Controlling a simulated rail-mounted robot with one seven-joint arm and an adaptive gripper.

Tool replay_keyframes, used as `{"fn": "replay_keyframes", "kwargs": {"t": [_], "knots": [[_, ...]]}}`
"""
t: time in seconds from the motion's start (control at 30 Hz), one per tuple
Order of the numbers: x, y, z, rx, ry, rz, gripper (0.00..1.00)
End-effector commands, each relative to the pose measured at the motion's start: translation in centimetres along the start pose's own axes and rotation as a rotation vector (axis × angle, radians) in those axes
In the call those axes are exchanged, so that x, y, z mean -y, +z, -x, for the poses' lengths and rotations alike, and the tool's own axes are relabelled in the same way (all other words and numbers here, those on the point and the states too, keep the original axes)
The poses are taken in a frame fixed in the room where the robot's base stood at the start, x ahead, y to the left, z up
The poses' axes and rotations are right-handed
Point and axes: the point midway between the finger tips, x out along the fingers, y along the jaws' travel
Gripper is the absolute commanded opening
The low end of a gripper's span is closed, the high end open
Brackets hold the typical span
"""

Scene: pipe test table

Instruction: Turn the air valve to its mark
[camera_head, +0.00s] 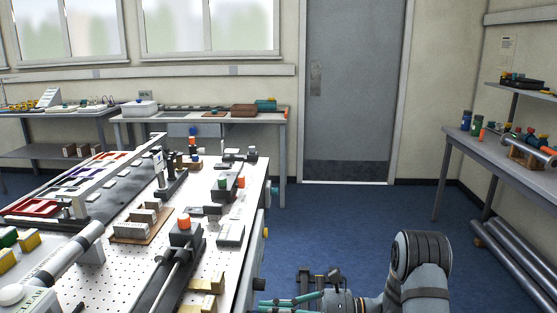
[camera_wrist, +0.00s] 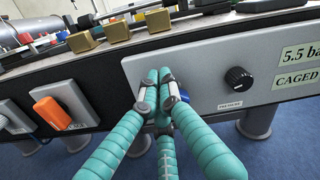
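My gripper (camera_wrist: 159,78) has teal fingers with dark joints. In the wrist view its fingertips are close together in front of a grey panel (camera_wrist: 205,62) on the table's side. A blue part (camera_wrist: 184,96), possibly the air valve's handle, shows just right of the fingers and is mostly hidden by them. Whether the fingers grip it cannot be told. No mark for it can be made out. In the head view my gripper (camera_head: 292,301) is low beside the table's right side, and the blue part cannot be made out there.
In the wrist view an orange handle (camera_wrist: 62,116) is on a separate panel at left. A black knob (camera_wrist: 238,78) is right of the fingers, near a "5.5 ba…" label (camera_wrist: 299,54). Brass blocks (camera_wrist: 158,20) line the edge above. The blue floor (camera_head: 330,215) right of the table is clear.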

Motion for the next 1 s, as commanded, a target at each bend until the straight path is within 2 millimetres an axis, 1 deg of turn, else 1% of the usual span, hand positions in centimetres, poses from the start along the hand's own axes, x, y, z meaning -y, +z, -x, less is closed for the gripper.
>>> {"fn": "replay_keyframes", "kwargs": {"t": [0.43,1.0], "knots": [[-0.4,0.1,0.0,0.0,0.002,0.001,0.0],[-2.2,0.1,0.0,0.0,0.001,-0.001,0.0]]}}
